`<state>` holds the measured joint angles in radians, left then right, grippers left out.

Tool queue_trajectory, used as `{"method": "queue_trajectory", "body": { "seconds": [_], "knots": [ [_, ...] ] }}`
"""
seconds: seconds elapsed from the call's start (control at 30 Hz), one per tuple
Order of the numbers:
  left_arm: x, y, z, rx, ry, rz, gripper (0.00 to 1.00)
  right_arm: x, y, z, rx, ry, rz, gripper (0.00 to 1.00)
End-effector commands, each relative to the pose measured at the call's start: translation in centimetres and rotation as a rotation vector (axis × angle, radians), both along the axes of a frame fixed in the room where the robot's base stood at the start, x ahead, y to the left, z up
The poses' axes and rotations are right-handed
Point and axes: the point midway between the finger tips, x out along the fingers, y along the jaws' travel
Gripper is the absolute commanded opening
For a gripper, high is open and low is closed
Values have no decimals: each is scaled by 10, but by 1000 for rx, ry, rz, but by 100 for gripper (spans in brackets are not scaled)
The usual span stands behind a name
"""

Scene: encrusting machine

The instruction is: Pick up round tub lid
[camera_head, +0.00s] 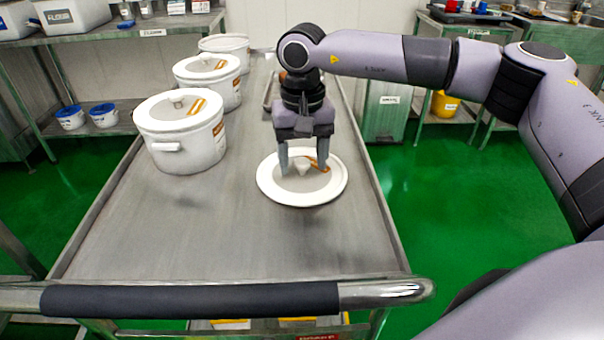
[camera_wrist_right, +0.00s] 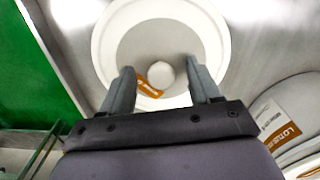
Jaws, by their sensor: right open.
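A round white tub lid (camera_head: 270,188) with a grey centre, a pale knob and an orange label lies on the right half of the steel cart top. My right gripper (camera_head: 304,172) points down over the lid, its two fingers apart on either side of the knob. In the right wrist view the lid (camera_wrist_right: 108,45) fills the upper middle, and the knob (camera_wrist_right: 160,74) shows between the fingertips of the gripper (camera_wrist_right: 160,80). I cannot tell whether the fingers touch the lid. My left gripper is not in view.
The cart's front half (camera_head: 230,245) is bare, behind a dark-gripped handle (camera_head: 190,299). Shelves line the back.

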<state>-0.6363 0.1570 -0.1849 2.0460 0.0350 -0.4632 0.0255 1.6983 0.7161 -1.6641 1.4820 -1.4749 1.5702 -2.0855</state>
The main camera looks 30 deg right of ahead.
Motion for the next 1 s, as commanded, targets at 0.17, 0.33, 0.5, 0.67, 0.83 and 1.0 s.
{"method": "queue_trajectory", "body": {
  "seconds": [0.17, 0.33, 0.5, 0.67, 0.83, 1.0],
  "knots": [
    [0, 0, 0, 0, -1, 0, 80, 0, 0, -4, 1, -1, -1, 62],
    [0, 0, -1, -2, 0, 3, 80, 0, 0, -4, 1, 0, -1, 43],
    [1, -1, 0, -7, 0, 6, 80, 0, 0, -4, 1, 0, -1, 2],
    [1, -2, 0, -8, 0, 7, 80, 0, 0, -4, 1, 0, -1, 2],
    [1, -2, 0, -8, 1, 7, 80, 0, 0, 0, 2, -2, -1, 2],
    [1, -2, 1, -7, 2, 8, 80, 0, 0, 15, 2, -3, -1, 2]
  ]
}}
